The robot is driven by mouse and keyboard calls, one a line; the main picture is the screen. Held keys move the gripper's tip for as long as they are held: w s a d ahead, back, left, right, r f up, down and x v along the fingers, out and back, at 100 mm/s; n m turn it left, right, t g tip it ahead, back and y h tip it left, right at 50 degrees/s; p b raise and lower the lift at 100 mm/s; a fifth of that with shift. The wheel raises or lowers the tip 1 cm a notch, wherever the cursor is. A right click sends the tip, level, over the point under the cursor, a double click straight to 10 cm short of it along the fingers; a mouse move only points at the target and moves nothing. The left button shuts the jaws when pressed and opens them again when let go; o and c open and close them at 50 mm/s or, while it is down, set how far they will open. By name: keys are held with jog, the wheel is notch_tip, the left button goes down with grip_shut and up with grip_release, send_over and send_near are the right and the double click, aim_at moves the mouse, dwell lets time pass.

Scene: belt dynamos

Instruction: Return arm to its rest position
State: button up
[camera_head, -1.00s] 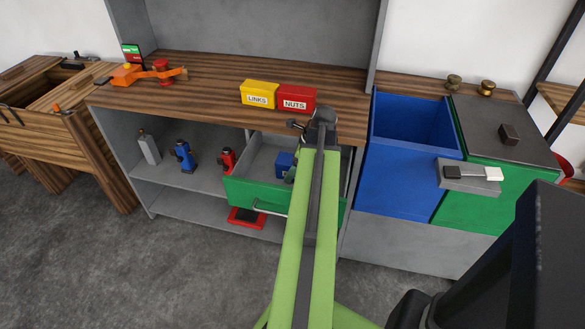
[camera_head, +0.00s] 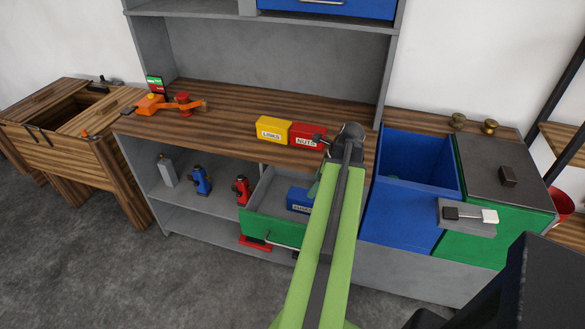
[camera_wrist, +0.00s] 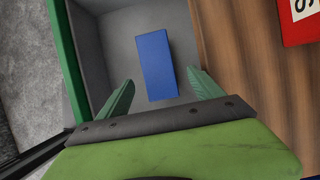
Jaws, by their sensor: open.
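My arm (camera_head: 335,230) stretches forward from the bottom of the head view, with its wrist over the front of the wooden bench. My gripper (camera_wrist: 160,77) is open and empty in the wrist view, its two green fingers apart. Beyond the fingers a blue box (camera_wrist: 155,65) lies on the floor of an open grey drawer. The gripper appears above the drawer, and neither finger touches the box. In the head view the blue box (camera_head: 298,200) shows inside the green-fronted drawer (camera_head: 268,229), partly hidden by my arm, and the fingers are mostly hidden too.
A yellow LINKS box (camera_head: 270,128) and a red NUTS box (camera_head: 305,137) stand on the bench (camera_head: 230,120) near my wrist. Blue (camera_head: 405,215) and green (camera_head: 480,245) bins stand at the right. Small devices, including a blue one (camera_head: 202,182), stand on the lower shelf.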

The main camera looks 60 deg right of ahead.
jog(key=shift+w, duration=0.1)
jog(key=w+a+r+n+g+y+p, duration=0.15)
jog(key=w+a+n, duration=0.55)
jog(key=w+a, duration=1.55)
jog(key=w+a+n+g+h+p, duration=0.1)
jog(key=w+a+n+g+h, duration=0.1)
jog(key=a+n, duration=2.3)
jog(key=a+g+h, duration=0.1)
jog(key=a, duration=0.2)
jog(key=shift+w+a+p, duration=0.15)
jog(key=shift+a+p, duration=0.15)
jog(key=shift+a, duration=0.1)
jog(key=shift+f, duration=0.1)
